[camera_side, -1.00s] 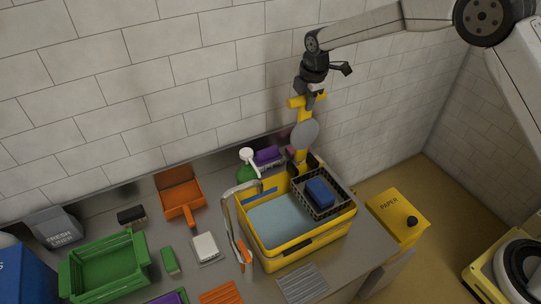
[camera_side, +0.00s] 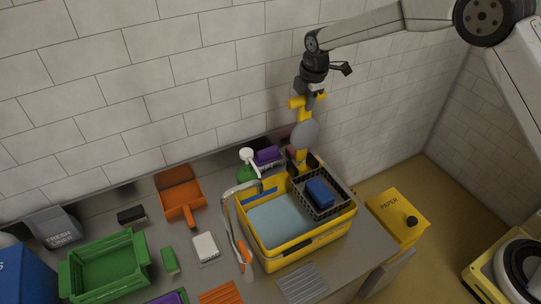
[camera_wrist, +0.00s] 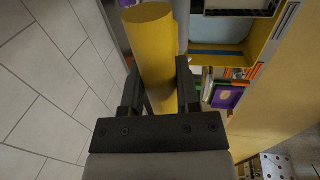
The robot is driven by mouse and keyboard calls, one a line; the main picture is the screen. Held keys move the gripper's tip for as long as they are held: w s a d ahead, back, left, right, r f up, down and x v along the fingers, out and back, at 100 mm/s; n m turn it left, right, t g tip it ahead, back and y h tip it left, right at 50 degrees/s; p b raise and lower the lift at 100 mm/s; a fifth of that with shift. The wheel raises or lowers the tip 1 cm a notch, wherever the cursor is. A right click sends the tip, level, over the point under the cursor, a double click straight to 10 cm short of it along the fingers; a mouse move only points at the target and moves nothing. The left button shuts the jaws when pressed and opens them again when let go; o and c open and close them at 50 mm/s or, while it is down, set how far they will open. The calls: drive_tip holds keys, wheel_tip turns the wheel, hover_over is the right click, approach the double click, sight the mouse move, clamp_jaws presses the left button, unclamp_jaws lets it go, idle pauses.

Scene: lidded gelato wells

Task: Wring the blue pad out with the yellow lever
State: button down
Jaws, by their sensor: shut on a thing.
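The yellow lever (camera_side: 304,118) stands upright at the back right of the yellow bucket (camera_side: 293,249), with a grey disc partway down it. My gripper (camera_side: 309,97) is shut on the lever's top crossbar. In the wrist view the lever's yellow bar (camera_wrist: 156,50) lies between the two dark fingers. The blue pad (camera_side: 320,192) lies in the black basket (camera_side: 342,204) at the bucket's right end. Light blue water (camera_side: 275,220) shows in the rest of the bucket. The bucket's far corner is partly hidden by the lever.
A grey tap-like handle (camera_side: 229,215) stands at the bucket's left. A green crate (camera_side: 105,268), an orange dustpan (camera_side: 179,193), brushes and a spray bottle (camera_side: 248,163) crowd the counter. A yellow PAPER bin (camera_side: 398,214) stands to the right. The tiled wall is close behind.

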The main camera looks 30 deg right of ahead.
drive_tip(key=shift+s+r, duration=0.1)
drive_tip(key=shift+s, duration=0.1)
drive_tip(key=s+f+t, duration=0.3)
drive_tip(key=s, duration=0.8)
drive_tip(key=shift+s+f, duration=0.25)
drive_tip(key=shift+s, duration=0.1)
idle(0.5)
idle(0.4)
drive_tip(key=shift+c, duration=1.7)
unclamp_jaws()
drive_tip(key=shift+r, duration=0.2)
